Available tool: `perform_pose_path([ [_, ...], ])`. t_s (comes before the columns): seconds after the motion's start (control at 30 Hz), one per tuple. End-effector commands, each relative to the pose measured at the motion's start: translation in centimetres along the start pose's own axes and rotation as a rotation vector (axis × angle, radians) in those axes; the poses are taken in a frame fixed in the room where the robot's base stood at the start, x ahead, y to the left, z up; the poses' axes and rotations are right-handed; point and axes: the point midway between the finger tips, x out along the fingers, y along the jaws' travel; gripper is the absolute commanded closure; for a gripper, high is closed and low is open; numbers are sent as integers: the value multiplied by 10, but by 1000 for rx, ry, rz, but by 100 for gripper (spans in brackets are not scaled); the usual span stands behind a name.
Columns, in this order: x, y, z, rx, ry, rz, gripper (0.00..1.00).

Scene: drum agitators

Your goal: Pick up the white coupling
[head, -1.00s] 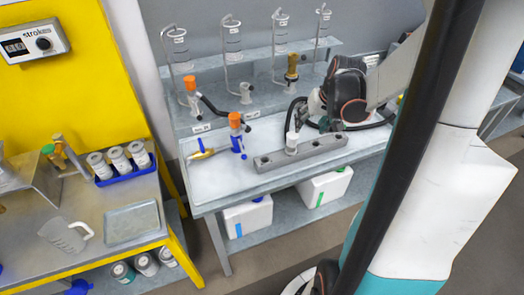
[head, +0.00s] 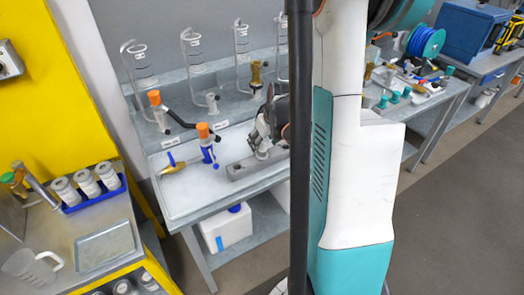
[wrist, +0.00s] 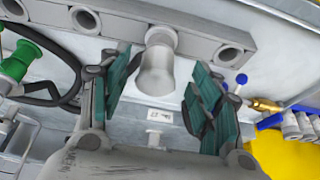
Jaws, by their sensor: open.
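The white coupling (wrist: 157,68) stands in a hole of a long grey bar with several round holes (wrist: 217,42). In the wrist view it lies between the two green-padded fingers of my gripper (wrist: 160,84), with a visible gap on each side. The gripper is open and not closed on it. In the head view my gripper (head: 264,137) is right at the grey bar (head: 243,168), and it largely hides the coupling there.
A green fitting with a black hose (wrist: 17,63) is close by in the wrist view.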

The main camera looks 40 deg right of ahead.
Motion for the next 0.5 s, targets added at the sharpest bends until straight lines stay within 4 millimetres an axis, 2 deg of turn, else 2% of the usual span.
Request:
perform_pose_path([
  [0.33, 44, 3, 6, 0, 0, 0, 42],
  [0.5, 51, 3, 5, 1, 0, 0, 42],
])
